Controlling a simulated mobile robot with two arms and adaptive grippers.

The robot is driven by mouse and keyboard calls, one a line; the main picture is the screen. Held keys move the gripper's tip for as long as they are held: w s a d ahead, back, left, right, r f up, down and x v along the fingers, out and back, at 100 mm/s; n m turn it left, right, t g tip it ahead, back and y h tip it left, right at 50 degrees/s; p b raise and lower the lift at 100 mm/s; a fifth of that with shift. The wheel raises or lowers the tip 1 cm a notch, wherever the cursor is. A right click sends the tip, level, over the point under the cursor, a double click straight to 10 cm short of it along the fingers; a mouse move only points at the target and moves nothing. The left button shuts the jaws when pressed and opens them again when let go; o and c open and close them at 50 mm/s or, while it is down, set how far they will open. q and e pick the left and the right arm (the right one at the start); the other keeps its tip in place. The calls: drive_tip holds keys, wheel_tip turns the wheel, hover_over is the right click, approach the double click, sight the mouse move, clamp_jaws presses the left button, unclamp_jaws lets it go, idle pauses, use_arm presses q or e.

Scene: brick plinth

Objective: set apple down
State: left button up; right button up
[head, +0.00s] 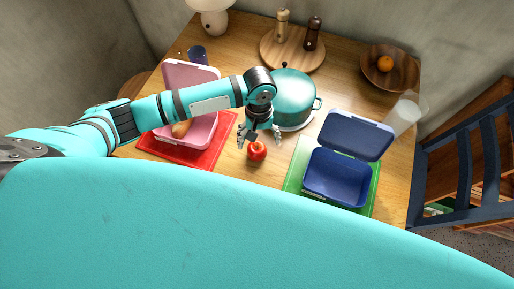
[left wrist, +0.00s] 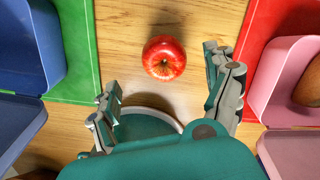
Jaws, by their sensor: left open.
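A red apple (head: 257,151) sits on bare wooden table between the red mat and the green mat. It also shows in the left wrist view (left wrist: 164,57), just beyond the fingertips. My left gripper (head: 259,136) is open above and beside the apple, with its fingers spread wide in the left wrist view (left wrist: 168,85). Nothing is between the fingers, and they look clear of the apple. My right gripper is in neither view.
A pink lunchbox (head: 203,130) stands open on the red mat (head: 222,143), with a brown item inside. An open blue lunchbox (head: 338,178) stands on the green mat (head: 293,178). A teal pot (head: 294,91) is close behind my gripper. A wooden bowl (head: 404,76) holds an orange.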

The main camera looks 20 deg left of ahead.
sight(257, 146)
use_arm(q)
drive_tip(key=shift+s+f, duration=0.15)
drive_tip(key=shift+f, duration=0.4)
drive_tip(key=shift+s+f, duration=0.15)
drive_tip(key=shift+f, duration=0.2)
drive_tip(key=f, duration=0.1)
drive_tip(key=f+p, duration=0.1)
drive_tip(key=f, duration=0.1)
drive_tip(key=shift+s+a+f, duration=0.15)
drive_tip(key=shift+s+f, duration=0.05)
drive_tip(key=shift+f, duration=0.5)
drive_tip(key=c, duration=1.4)
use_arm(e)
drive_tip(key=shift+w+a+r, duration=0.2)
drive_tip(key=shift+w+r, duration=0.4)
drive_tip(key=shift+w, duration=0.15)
